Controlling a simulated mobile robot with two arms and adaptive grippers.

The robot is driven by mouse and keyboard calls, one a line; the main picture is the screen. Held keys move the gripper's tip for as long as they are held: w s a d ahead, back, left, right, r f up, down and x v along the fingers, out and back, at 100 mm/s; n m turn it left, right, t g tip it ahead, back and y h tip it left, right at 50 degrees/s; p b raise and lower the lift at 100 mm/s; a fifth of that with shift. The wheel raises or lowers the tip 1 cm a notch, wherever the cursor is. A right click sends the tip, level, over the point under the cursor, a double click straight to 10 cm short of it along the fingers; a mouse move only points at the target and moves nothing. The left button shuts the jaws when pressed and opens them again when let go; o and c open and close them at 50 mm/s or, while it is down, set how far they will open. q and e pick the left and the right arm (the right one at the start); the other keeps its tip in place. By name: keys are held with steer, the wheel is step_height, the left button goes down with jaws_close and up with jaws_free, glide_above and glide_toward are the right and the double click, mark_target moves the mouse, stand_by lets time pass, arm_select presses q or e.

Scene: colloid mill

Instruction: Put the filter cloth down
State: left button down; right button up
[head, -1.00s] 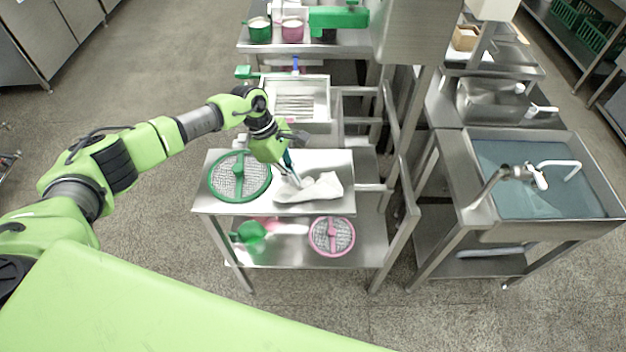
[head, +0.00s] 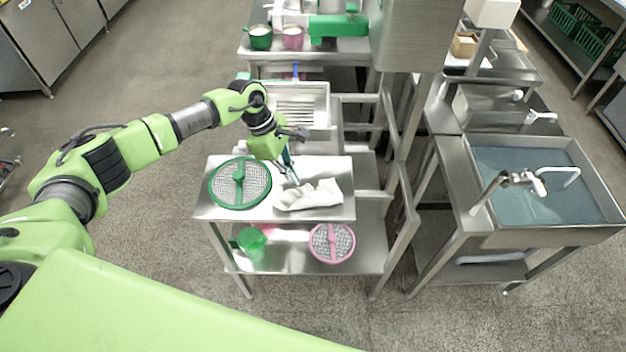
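The white filter cloth (head: 312,196) lies crumpled in loose folds on the top of the small steel table (head: 330,166), near its right front part. My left gripper (head: 293,173) is just behind and above the cloth's left end, pointing down. Its fingers are small and partly hidden by the wrist, but they look open and clear of the cloth. My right gripper is out of view.
A green-rimmed round sieve (head: 240,183) lies left of the cloth. A pink-rimmed sieve (head: 332,243) and a green jug (head: 252,242) are on the lower shelf. A steel tray (head: 300,103) stands behind; a water-filled sink (head: 535,185) is at right.

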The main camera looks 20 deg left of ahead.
arm_select(q)
step_height(320, 180, up, 3)
steer(key=shift+f+p, duration=0.1)
steer(key=shift+p, duration=0.25)
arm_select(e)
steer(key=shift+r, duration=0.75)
arm_select(q)
steer(key=shift+d, duration=0.1)
